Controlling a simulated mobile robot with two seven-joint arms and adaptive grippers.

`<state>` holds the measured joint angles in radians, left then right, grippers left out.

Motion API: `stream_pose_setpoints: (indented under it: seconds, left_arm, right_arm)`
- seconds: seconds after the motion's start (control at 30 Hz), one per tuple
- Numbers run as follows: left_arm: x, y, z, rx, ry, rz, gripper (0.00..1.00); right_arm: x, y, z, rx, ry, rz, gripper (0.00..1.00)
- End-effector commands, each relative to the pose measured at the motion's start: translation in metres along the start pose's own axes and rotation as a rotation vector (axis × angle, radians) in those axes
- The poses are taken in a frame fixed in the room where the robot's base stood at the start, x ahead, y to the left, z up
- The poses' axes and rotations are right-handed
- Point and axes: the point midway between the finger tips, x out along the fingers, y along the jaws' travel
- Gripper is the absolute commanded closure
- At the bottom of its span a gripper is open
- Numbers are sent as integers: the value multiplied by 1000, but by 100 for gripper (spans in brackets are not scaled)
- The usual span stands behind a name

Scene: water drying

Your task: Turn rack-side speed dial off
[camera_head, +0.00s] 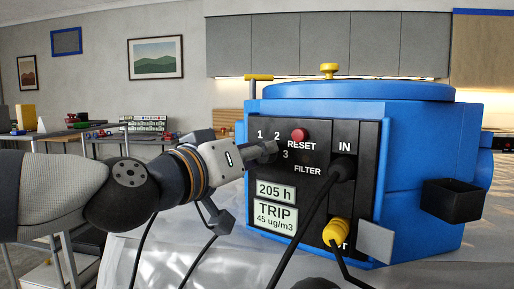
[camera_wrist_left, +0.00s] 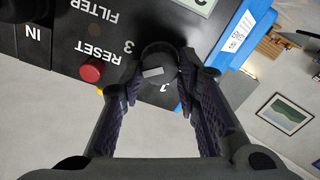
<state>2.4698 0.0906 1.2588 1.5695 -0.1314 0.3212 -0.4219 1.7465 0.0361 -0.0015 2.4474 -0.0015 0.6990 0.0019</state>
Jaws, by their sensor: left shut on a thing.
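The speed dial is a round black knob (camera_wrist_left: 158,62) with a pale grey mark on its face, seen in the left wrist view. It sits on the black control panel (camera_head: 325,135) of the blue machine (camera_head: 420,140), among the printed numbers 1, 2 and 3. My left gripper (camera_head: 268,151) reaches in from the left and is shut on the dial, with one finger on each side in the left wrist view (camera_wrist_left: 160,80). In the head view the gripper hides most of the dial. Which number the mark points at I cannot tell.
A red RESET button (camera_head: 299,135) sits close beside the gripper and also shows in the wrist view (camera_wrist_left: 92,70). A black cable hangs from the IN socket (camera_head: 343,168). A yellow plug (camera_head: 337,232) sits lower. A black box (camera_head: 452,201) juts out at right.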

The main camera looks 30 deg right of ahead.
Motion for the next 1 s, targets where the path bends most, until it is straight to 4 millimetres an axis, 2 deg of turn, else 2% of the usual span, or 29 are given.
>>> stream_pose_setpoints:
  seconds: [1.0]
  left_arm:
    - [0, -3, 2, -964, -2, 0, 98]
  right_arm:
    - [-21, -1, -10, 2, 54, -3, 60]
